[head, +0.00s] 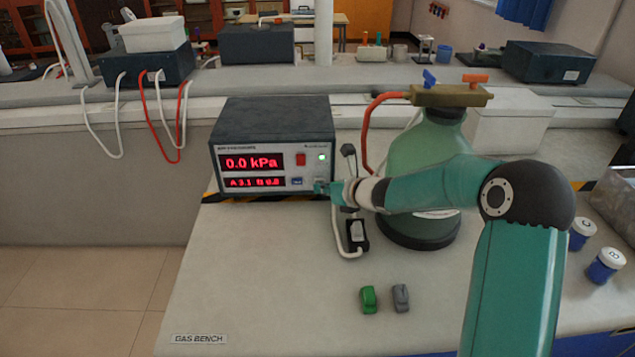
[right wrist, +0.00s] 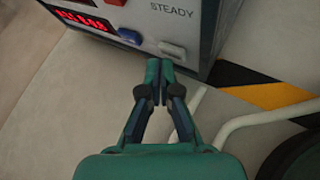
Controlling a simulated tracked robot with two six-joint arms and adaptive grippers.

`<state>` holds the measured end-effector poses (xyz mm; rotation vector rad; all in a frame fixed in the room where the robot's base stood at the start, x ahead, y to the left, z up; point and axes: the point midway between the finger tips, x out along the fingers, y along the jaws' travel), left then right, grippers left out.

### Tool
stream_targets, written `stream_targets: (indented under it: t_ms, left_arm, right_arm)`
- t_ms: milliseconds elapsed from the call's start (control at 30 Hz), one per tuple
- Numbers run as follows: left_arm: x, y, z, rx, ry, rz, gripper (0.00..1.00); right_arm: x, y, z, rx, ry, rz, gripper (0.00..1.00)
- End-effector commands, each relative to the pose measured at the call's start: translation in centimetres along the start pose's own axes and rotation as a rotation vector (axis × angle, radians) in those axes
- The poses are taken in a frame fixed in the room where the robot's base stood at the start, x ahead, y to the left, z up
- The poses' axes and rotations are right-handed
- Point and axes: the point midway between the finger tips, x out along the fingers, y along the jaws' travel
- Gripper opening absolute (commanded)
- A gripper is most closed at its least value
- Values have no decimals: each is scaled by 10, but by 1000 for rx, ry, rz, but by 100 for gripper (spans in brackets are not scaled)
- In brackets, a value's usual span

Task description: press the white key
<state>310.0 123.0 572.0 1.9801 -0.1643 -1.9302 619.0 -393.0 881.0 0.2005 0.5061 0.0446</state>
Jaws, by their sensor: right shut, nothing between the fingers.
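The white key (right wrist: 172,49) is on the front of the dark meter box (head: 270,118), under the word STEADY in the right wrist view. In the head view it is mostly hidden by my gripper at the panel's lower right. My right gripper (head: 323,187) is shut and empty, its fingertips at the front of the box. In the right wrist view the fingertips (right wrist: 159,68) show just below the white key; I cannot tell whether they touch it. My left gripper is not in view.
A blue key (head: 297,181) sits left of the white key, and a red switch (head: 300,159) above. The green gas bottle (head: 440,150) stands right of the box. A black switch with a white lead (head: 357,235) and green (head: 368,299) and grey (head: 400,298) small items lie on the bench.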

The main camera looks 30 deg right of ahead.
Motion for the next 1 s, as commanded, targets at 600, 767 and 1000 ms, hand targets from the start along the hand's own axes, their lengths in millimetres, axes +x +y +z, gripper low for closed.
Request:
stream_targets:
  t_ms: [600,767,1000]
  left_arm:
    - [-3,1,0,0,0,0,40]
    - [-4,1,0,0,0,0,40]
    - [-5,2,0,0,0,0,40]
  right_arm:
    - [4,-3,4,0,-1,0,0]
    - [6,-3,4,0,0,1,0]
    - [8,-5,7,-1,-2,1,0]
